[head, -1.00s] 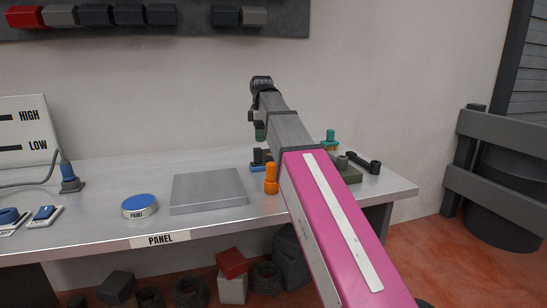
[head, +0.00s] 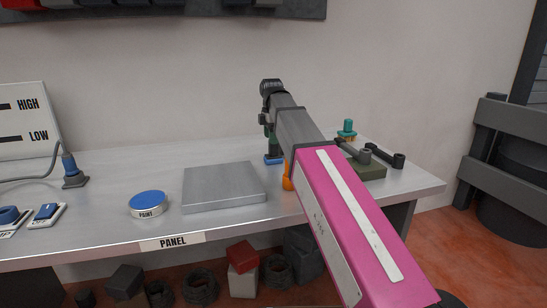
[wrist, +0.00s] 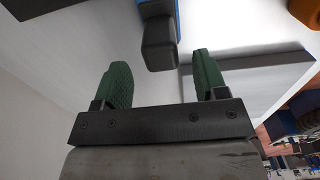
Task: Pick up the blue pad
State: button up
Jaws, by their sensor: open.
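A small blue pad (head: 273,160) lies on the bench just below my gripper (head: 268,138), partly hidden by it. In the wrist view, a blue part (wrist: 155,12) shows at the top edge, with a dark grey block (wrist: 160,45) on its near side. That dark block lies in line with the gap between the two green fingers of my gripper (wrist: 160,70). The fingers are apart and nothing is held between them. I cannot tell whether they touch the block.
A flat silver panel (head: 224,188), a blue-lidded paint tin (head: 149,204) and a blue block on a white base (head: 46,211) stand to the left. An orange bottle (head: 288,184) is partly behind my arm. A teal-topped object (head: 347,130) stands at right.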

aim_at(272, 146)
notch_tip(272, 146, down, 5)
jog(key=shift+d+r, duration=0.1)
jog(key=shift+d, duration=0.05)
jog(key=c, duration=1.1)
jog(key=shift+c, duration=0.2)
jog(key=shift+r, duration=0.1)
jog(key=shift+r, duration=0.55)
notch_tip(272, 146, up, 2)
jog(key=shift+r, duration=0.25)
jog(key=s+a+r, duration=0.7)
jog(key=s+a, duration=0.1)
jog(key=shift+s+r, duration=0.15)
jog(key=shift+s, duration=0.2)
